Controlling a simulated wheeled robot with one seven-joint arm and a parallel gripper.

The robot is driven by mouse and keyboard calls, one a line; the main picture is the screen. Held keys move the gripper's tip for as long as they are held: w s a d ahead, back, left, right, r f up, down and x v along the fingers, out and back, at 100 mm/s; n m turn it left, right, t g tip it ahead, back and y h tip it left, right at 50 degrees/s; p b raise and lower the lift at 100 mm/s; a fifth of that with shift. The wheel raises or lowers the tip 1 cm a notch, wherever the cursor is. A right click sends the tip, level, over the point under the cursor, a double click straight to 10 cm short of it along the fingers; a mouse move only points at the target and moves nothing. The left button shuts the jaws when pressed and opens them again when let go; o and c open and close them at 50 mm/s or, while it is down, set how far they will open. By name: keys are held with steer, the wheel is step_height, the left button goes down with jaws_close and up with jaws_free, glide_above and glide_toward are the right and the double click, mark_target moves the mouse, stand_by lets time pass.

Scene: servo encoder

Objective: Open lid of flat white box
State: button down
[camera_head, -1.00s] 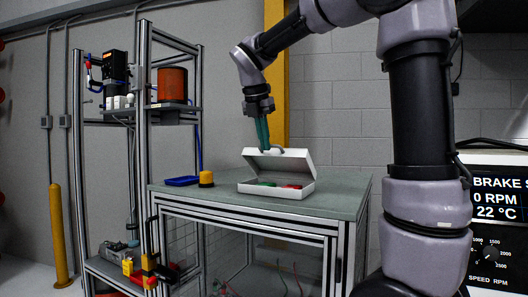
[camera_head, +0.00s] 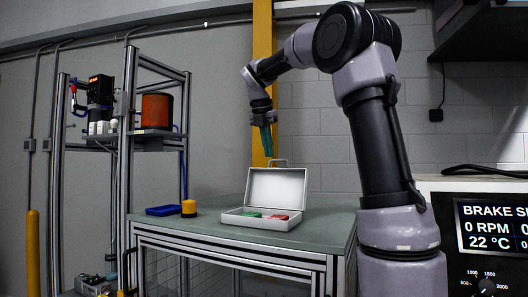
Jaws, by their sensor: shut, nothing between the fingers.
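The flat white box (camera_head: 262,223) sits on the grey-green bench top. Its lid (camera_head: 277,188) stands up, about upright, with a handle (camera_head: 278,163) at its top edge. A green item (camera_head: 252,214) and a red item (camera_head: 279,217) lie inside the box. My gripper (camera_head: 268,153) points down above and slightly left of the lid's top edge, close to the handle. Its green fingers are shut with nothing between them. They look apart from the lid, though the depth gap is hard to judge.
A metal rack (camera_head: 122,150) rises further left. A brake display panel (camera_head: 492,228) is at the right. The bench right of the box is clear.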

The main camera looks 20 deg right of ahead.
steer(key=shift+w+d+f+g+y, duration=0.1)
steer(key=shift+w+d+g+y, duration=0.45)
steer(key=shift+w+d, duration=0.55)
steer(key=shift+w+d+f+g+y, duration=0.1)
steer(key=shift+w+d+g+y, duration=0.4)
steer(key=shift+w+d, duration=0.6)
steer(key=shift+w, duration=0.2)
steer(key=shift+a, duration=0.15)
